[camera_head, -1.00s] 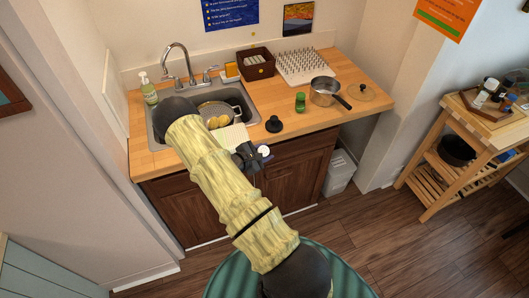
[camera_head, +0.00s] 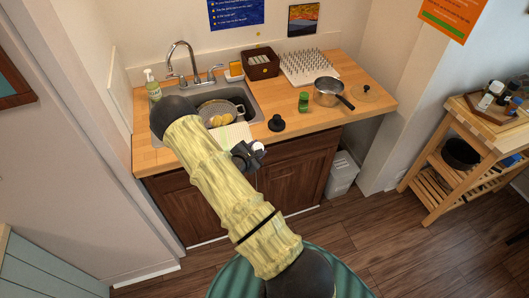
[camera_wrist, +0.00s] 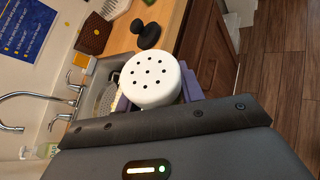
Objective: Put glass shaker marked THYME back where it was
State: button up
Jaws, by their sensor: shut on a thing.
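A shaker with a white round lid (camera_wrist: 152,80) with several dark holes is held in my gripper. Its lid also shows in the head view (camera_head: 259,147). Its body is mostly hidden by the gripper, and no THYME label can be read. My gripper (camera_head: 247,154) is shut on the shaker, in front of the counter's front edge near the sink. In the wrist view the purple-grey fingers (camera_wrist: 190,86) show beside the lid.
The wooden counter (camera_head: 352,107) holds a sink with a colander (camera_head: 222,110), a black knobbed object (camera_head: 277,123), a green-capped shaker (camera_head: 303,102), a pot (camera_head: 328,92) and a spiked rack (camera_head: 308,67). A wooden cart (camera_head: 468,111) at right carries a tray (camera_head: 482,117) with several small containers.

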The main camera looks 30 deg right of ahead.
jog(key=w+a+f+n+t+y+b, duration=0.1)
jog(key=a+f+n+t+y, duration=0.1)
jog(key=a+n+y, duration=0.4)
jog(key=w+a+f+n+t+y+b, duration=0.2)
jog(key=a+n+t+y, duration=0.3)
jog(key=a, duration=1.1)
jog(key=shift+w+a+f+n+y, duration=0.25)
jog(key=shift+n+y, duration=0.35)
jog(key=shift+n, duration=0.2)
jog(key=shift+d, duration=0.1)
